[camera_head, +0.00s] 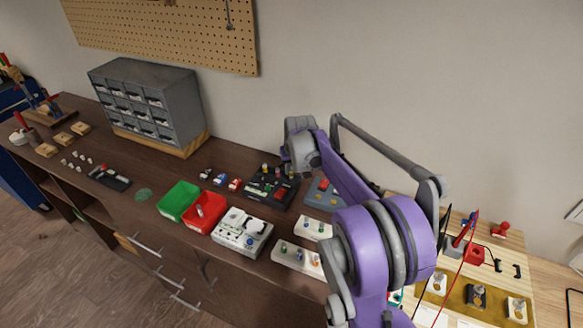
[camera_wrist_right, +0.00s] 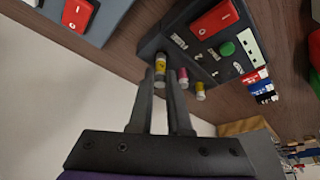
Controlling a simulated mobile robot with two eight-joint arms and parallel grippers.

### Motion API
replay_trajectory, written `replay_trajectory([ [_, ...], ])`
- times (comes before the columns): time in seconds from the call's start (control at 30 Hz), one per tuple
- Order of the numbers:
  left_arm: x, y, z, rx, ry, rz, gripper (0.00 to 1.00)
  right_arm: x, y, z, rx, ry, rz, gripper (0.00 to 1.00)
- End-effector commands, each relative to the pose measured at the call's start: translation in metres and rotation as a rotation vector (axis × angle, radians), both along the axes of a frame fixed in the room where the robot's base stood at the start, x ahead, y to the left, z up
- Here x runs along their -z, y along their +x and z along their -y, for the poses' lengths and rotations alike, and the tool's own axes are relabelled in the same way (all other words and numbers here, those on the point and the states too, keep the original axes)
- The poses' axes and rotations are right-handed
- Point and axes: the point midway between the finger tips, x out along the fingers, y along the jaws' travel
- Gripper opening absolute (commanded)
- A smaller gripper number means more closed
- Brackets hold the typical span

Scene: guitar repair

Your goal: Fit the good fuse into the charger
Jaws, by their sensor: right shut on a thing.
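The charger is the dark box (camera_head: 268,190) with a red switch on the bench in the head view. The right wrist view shows its sloped face (camera_wrist_right: 195,58) with a red switch, a green button and white labels. My right gripper (camera_wrist_right: 161,76) is shut on a yellow-banded fuse (camera_wrist_right: 160,63) at the charger's edge. Whether that fuse is fully seated I cannot tell. A red-banded fuse (camera_wrist_right: 183,77) and another yellow-banded fuse (camera_wrist_right: 200,91) stand beside it along the same edge. In the head view my arm hides the right fingertips. My left gripper is not in view.
A green bin (camera_head: 179,190) and a red bin (camera_head: 192,226) with a small part inside stand left of the charger. A white device (camera_head: 231,241) and white racks (camera_head: 284,261) lie in front. A grey-blue box with a red switch (camera_wrist_right: 77,14) sits close by.

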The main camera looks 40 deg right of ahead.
Motion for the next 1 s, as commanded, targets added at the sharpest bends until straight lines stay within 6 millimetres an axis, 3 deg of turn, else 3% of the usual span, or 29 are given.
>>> replay_trajectory([
  [1.0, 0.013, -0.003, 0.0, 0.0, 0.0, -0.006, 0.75, 0.019, 0.0, 0.0, 0.0, 0.0, 0.0, 0.0],
])
